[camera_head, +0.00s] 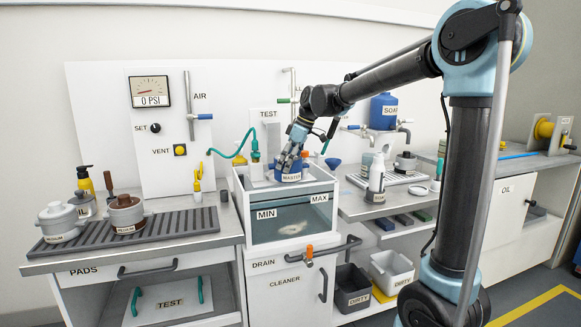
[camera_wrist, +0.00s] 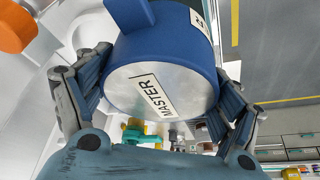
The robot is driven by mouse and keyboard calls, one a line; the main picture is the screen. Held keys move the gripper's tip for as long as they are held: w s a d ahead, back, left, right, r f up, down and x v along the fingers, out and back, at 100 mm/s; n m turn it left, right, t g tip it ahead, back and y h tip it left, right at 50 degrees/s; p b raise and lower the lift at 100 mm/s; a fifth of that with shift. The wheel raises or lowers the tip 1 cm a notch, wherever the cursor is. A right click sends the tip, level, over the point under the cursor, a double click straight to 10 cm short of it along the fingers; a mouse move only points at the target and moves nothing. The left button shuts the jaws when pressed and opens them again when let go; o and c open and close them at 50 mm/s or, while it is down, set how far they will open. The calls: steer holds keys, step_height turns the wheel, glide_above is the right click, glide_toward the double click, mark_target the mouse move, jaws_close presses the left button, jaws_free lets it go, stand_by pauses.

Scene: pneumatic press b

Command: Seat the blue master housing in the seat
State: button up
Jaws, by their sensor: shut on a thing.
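The blue master housing (camera_head: 291,177) is a short round body with a white MASTER label, over the back part of the clear-fronted tank in the head view. In the wrist view the housing (camera_wrist: 205,75) fills the space between the fingers, its silvery labelled face toward the camera. My gripper (camera_head: 292,158) is shut on the housing's sides; it also shows in the wrist view (camera_wrist: 165,72). I cannot tell whether the housing touches anything beneath it. I cannot make out the seat for certain; the housing and gripper may hide it.
The water tank (camera_head: 292,224) has MIN and MAX marks. Labelled pots (camera_head: 125,212) stand on the left rack. A white bottle (camera_head: 376,175) stands to the right. Grey bins (camera_head: 352,288) are below.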

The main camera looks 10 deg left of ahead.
steer(key=shift+w+a+f, duration=0.1)
steer(key=shift+w+a, duration=0.65)
steer(key=shift+w, duration=0.45)
steer(key=shift+w+a, duration=0.7)
steer(key=shift+w, duration=0.55)
steer(key=shift+w+a+f, duration=0.1)
steer(key=shift+w+a, duration=0.65)
steer(key=shift+w, duration=0.45)
steer(key=shift+f, duration=0.95)
steer(key=o, duration=1.5)
steer(key=shift+c, duration=0.2)
steer(key=v, duration=1.2)
